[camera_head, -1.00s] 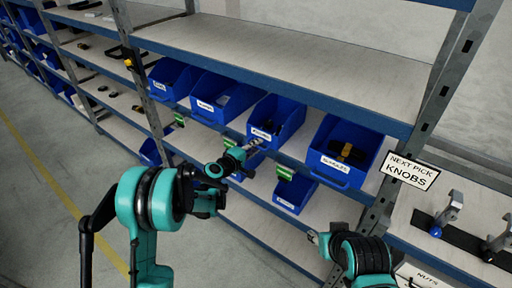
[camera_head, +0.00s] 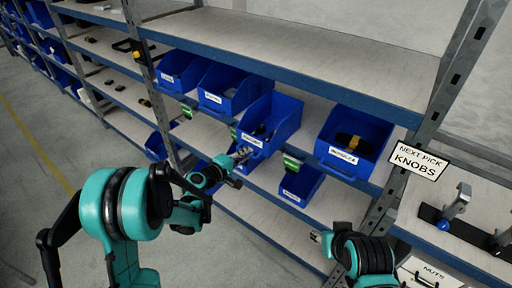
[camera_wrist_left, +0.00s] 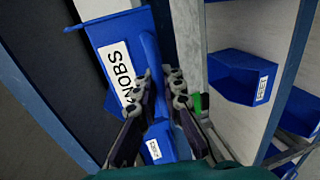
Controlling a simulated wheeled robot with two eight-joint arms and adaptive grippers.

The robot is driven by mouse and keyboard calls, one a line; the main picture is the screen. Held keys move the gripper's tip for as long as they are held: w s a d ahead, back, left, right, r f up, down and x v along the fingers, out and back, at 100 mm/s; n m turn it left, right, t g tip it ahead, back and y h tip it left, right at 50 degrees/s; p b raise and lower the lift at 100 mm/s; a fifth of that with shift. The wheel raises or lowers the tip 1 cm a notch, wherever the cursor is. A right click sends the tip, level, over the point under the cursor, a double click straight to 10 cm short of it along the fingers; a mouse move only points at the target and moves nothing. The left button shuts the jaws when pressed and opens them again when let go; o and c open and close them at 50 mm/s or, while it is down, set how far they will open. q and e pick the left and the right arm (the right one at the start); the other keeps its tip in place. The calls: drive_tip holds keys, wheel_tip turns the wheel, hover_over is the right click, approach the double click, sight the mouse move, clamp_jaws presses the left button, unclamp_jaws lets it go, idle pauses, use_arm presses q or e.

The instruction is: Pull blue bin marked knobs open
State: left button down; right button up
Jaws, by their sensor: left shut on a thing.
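The blue bin marked KNOBS (camera_head: 283,117) sits on the middle shelf and sticks out past the shelf's front edge, farther than its neighbours. Its white label reads KNOBS in the left wrist view (camera_wrist_left: 119,70), partly cut off. My left gripper (camera_head: 244,154) is at the bin's front, below the label. In the left wrist view my left gripper (camera_wrist_left: 162,100) has its fingers on both sides of the bin's blue front part, shut on it. Only part of my right arm's end (camera_head: 318,238) shows at the lower right, and its fingers are not clear.
Other blue bins stand left (camera_head: 222,100) and right (camera_head: 350,150) of it. A lower blue bin (camera_head: 300,185) is just below to the right. A steel upright (camera_head: 430,130) and a sign reading NEXT PICK KNOBS (camera_head: 420,160) stand at the right.

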use_arm(q)
drive_tip(key=v, duration=0.3)
drive_tip(key=shift+s+a+f, duration=0.1)
drive_tip(key=shift+f, duration=0.2)
drive_tip(key=c, duration=1.9)
unclamp_jaws()
drive_tip(key=v, duration=1.2)
